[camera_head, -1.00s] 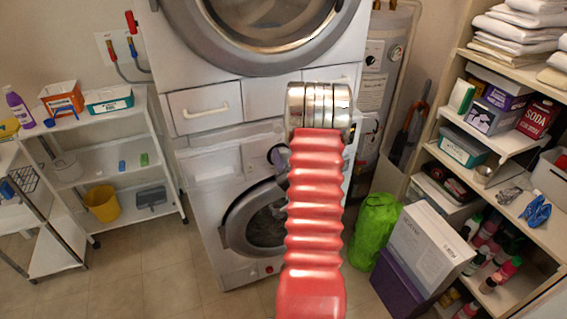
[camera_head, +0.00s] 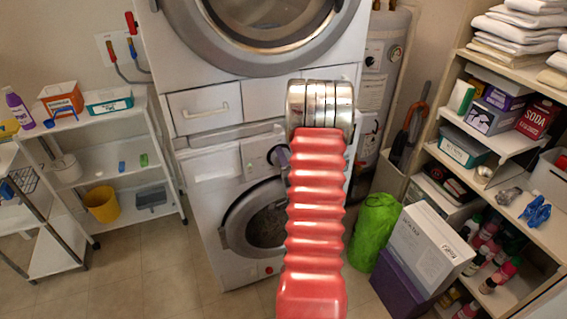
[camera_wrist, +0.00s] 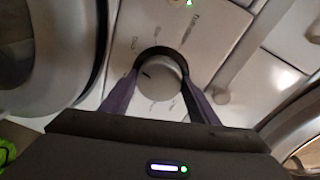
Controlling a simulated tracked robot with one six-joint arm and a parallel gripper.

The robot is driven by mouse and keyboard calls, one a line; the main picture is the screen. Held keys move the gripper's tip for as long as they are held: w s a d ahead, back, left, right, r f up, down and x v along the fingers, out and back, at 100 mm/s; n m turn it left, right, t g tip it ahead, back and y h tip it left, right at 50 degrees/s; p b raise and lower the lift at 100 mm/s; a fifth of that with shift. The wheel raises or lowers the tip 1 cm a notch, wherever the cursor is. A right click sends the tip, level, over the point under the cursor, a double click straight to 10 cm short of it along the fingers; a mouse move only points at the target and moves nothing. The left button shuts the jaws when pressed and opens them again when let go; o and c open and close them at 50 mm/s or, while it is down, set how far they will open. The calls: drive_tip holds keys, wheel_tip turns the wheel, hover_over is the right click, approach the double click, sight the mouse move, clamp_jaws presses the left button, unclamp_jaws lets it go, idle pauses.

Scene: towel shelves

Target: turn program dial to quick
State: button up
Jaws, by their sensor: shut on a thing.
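The round light program dial (camera_wrist: 160,78) is on the white front panel of the lower washing machine (camera_head: 215,185). In the wrist view it sits between the two dark purple fingers of my gripper (camera_wrist: 159,92), which are shut on its sides. A short dark mark shows on the dial's face, toward the left in that view. Small labels surround the dial, too blurred to read surely. In the head view the dial (camera_head: 276,154) is partly visible left of my red arm, which hides much of my gripper.
A second machine (camera_head: 265,45) is stacked above. A white shelf cart (camera_head: 105,150) stands left. Shelves with towels and boxes (camera_head: 490,120) stand right, with a green bag (camera_head: 373,230) and a purple box (camera_head: 398,283) on the floor. The floor at front left is clear.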

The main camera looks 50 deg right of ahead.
drive_tip(key=o, duration=0.7)
drive_tip(key=shift+s+d+f, duration=0.15)
drive_tip(key=shift+f, duration=0.05)
drive_tip(key=shift+c, duration=0.2)
drive_tip(key=o, duration=0.4)
drive_tip(key=shift+r, duration=0.1)
drive_tip(key=v, duration=1.2)
